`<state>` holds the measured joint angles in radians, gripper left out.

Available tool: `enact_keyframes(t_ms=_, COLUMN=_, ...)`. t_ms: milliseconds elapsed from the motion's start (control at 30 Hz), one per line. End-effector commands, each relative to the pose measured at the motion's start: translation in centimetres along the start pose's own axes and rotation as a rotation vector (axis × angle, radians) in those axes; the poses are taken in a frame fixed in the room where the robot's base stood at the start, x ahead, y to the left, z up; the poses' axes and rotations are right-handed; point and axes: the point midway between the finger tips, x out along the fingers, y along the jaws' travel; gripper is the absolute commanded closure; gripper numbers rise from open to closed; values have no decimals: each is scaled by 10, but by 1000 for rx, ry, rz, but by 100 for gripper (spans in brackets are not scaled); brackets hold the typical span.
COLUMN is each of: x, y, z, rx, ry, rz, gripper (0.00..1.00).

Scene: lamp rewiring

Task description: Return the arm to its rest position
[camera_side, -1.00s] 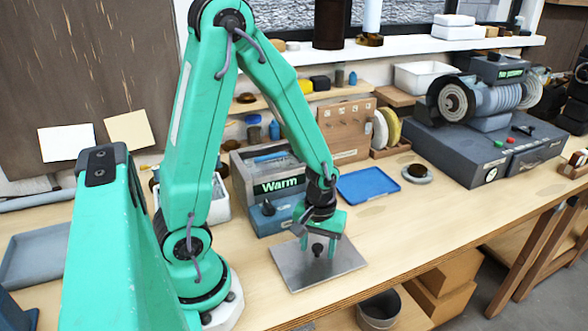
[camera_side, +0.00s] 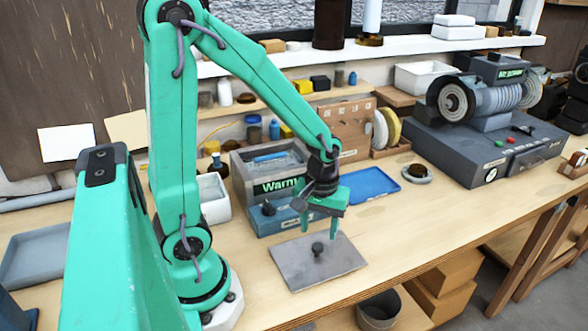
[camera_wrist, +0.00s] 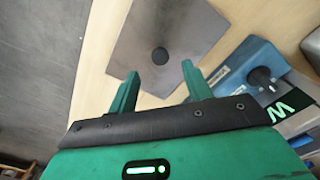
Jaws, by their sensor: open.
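My gripper (camera_side: 318,232) is open and empty above the grey metal plate (camera_side: 290,262) on the wooden bench.
A blue tray (camera_side: 370,185) lies to the right. A grinder-like machine (camera_side: 490,100) is at the back right.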

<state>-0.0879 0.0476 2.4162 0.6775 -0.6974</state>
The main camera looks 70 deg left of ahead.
Motion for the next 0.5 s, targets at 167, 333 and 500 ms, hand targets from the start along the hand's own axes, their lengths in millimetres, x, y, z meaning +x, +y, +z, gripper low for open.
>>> enact_keyframes(t_ms=167, x=-12, y=0, z=0, rx=0, ry=2, rz=1, gripper=50)
enact_keyframes(t_ms=333, x=-16, y=0, z=0, rx=0, ry=0, rz=0, gripper=50)
enact_keyframes(t_ms=500, x=-17, y=0, z=0, rx=5, ry=2, rz=2, gripper=50)
